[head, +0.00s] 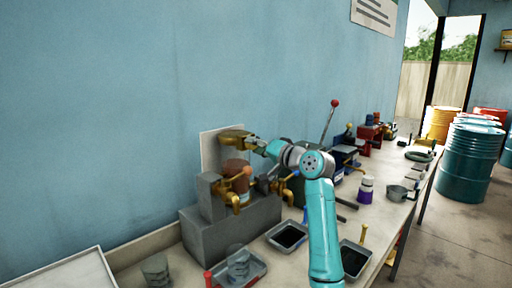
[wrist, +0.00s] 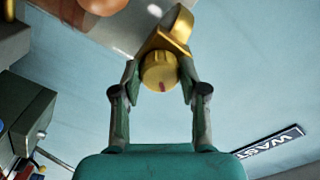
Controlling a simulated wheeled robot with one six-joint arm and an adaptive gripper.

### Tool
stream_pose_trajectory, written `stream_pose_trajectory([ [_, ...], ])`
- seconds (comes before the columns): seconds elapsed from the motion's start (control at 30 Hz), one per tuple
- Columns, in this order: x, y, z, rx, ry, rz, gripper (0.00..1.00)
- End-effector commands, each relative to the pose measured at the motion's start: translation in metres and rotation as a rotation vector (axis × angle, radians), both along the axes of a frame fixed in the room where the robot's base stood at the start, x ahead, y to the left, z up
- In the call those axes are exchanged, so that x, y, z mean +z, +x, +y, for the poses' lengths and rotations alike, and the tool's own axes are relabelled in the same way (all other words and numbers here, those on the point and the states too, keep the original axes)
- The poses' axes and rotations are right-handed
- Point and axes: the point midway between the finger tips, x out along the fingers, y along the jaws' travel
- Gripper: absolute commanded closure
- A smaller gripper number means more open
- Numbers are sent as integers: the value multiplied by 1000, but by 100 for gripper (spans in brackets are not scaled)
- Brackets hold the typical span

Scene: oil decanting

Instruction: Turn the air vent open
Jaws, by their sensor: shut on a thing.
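The air vent appears in the wrist view as a round yellow knob (wrist: 159,72) with a small dark red mark on its face. It sits on a yellow body. My gripper (wrist: 160,85) has one finger on each side of the knob and is shut on it. In the head view my gripper (head: 262,147) reaches left to the brass-coloured fitting (head: 236,138) above a reddish-brown vessel (head: 236,170). The knob itself is too small to make out there.
Brass taps (head: 233,197) stick out below, at the front of a grey block (head: 240,224). Black trays (head: 288,237) lie on the bench in front. A lever with a red knob (head: 335,103) stands to the right. The blue wall (head: 120,110) is close behind.

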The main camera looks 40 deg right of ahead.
Motion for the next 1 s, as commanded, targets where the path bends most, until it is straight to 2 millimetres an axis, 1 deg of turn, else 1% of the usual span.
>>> stream_pose_trajectory([
  [0.6, 1, 0, 0, -1, 574, 2, 92],
  [0.8, 1, 0, 0, -1, 719, 2, 92],
  [1.0, 2, 0, 0, -1, 819, 2, 92],
])
